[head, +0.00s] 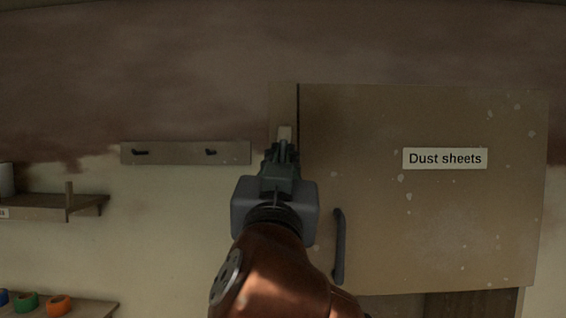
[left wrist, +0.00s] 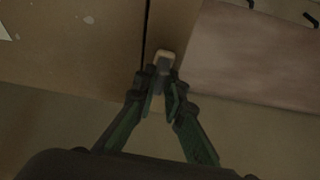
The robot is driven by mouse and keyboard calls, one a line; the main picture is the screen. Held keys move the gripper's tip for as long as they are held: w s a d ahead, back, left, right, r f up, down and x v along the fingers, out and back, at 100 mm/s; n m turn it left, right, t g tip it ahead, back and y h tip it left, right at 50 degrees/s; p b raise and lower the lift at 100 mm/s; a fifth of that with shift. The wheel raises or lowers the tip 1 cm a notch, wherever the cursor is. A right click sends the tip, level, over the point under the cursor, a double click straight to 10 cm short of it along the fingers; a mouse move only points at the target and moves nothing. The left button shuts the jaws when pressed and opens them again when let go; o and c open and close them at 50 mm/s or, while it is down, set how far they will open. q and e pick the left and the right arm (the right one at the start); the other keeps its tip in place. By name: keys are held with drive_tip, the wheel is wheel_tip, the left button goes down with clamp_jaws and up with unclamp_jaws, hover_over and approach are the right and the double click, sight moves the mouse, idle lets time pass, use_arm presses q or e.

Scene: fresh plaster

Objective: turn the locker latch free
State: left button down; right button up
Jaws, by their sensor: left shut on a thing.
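The locker (head: 470,225) is a tan wooden cabinet with a "Dust sheets" label (head: 445,158) on its door and a dark vertical handle (head: 339,246) near the door's left edge. The latch (head: 285,132) is a small pale block on the frame strip just left of the door; most of it is hidden behind my gripper. My left gripper (head: 282,152) is in front of that strip, shut on the latch. The left wrist view shows the pale latch (left wrist: 164,58) between the fingertips, next to the dark door gap. My right gripper is not in view.
A board with two dark hooks (head: 185,153) is on the wall left of the locker. Below it at far left are a shelf (head: 50,206) and a lower shelf (head: 85,308) with coloured rolls (head: 59,305). The wall between them and the locker is clear.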

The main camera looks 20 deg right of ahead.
use_arm(q)
drive_tip(key=shift+f+n+y, duration=0.1)
drive_tip(key=shift+n+y, duration=0.3)
drive_tip(key=shift+n, duration=0.5)
drive_tip(key=c, duration=2)
unclamp_jaws()
drive_tip(key=shift+s, duration=0.3)
drive_tip(key=v, duration=1.1)
drive_tip(key=shift+s+a+f, duration=0.1)
drive_tip(key=shift+s+f, duration=0.05)
drive_tip(key=shift+f, duration=0.1)
